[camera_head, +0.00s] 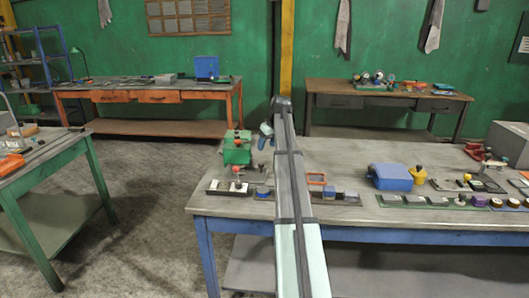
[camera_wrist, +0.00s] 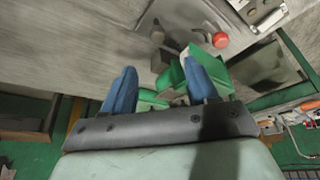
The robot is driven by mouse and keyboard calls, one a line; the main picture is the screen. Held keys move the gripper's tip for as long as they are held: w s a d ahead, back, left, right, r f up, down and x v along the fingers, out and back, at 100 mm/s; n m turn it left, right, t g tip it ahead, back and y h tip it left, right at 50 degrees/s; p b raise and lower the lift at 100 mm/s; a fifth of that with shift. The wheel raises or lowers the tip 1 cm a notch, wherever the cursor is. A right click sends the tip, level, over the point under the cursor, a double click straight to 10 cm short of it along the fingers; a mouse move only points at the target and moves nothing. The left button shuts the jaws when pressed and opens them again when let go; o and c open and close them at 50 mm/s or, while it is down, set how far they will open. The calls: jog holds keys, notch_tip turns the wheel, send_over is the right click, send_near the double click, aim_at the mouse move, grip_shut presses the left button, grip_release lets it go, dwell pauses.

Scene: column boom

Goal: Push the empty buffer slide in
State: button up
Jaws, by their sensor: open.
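My gripper (camera_head: 266,136) is at the end of my arm, above the left end of the near bench. In the wrist view its two blue fingers (camera_wrist: 160,72) are spread apart with nothing clasped between them. A green box-like fixture (camera_head: 237,151) stands just left of the gripper on the bench. Green parts (camera_wrist: 172,80) show between and beyond the fingers, and one overlaps the right finger in the picture. A red knob (camera_wrist: 220,40) and a dark knob sit just beyond. I cannot tell which part is the empty buffer slide; contact with the fingers is unclear.
A green-legged table (camera_head: 45,152) stands at left. The bench's middle back is clear.

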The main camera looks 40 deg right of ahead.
jog(key=shift+v, duration=1.15)
